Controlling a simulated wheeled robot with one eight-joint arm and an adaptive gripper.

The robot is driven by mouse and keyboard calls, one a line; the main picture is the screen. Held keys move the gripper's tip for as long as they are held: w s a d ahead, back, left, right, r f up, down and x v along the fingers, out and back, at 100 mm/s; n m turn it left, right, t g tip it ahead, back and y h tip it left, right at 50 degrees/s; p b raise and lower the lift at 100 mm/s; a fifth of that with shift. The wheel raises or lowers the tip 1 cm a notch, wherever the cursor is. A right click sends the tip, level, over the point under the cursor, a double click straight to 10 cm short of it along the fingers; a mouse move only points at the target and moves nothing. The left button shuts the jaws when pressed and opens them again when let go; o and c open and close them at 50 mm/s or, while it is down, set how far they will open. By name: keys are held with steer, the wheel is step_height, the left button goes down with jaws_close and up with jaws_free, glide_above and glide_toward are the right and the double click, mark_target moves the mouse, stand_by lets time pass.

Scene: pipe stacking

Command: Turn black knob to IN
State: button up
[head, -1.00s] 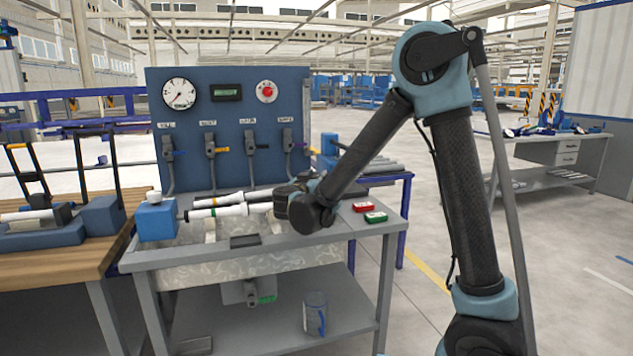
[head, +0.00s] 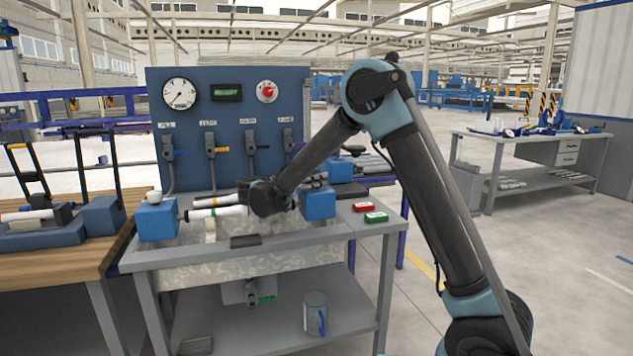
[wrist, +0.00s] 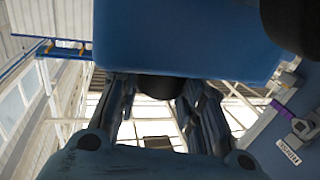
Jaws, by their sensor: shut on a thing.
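The black knob (wrist: 158,88) shows in the wrist view as a dark rounded piece at the edge of a blue block (wrist: 185,40). The fingers of my gripper (wrist: 157,104) lie on both sides of it and are shut on it. In the head view the blue block (head: 318,205) stands at the right end of the bench trough. My gripper (head: 284,198) is at its left side, partly hidden by my wrist. The knob is hidden there, and I can read no IN mark.
A second blue block (head: 157,222) with a white knob stands at the trough's left end, with a white pipe (head: 218,212) beside it. Behind rises a blue panel (head: 230,125) with a gauge, red knob and several valves.

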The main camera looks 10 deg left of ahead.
stand_by(0.4)
steer(key=o, duration=1.1)
steer(key=shift+c, duration=0.2)
steer(key=v, duration=1.2)
steer(key=shift+w, duration=0.2)
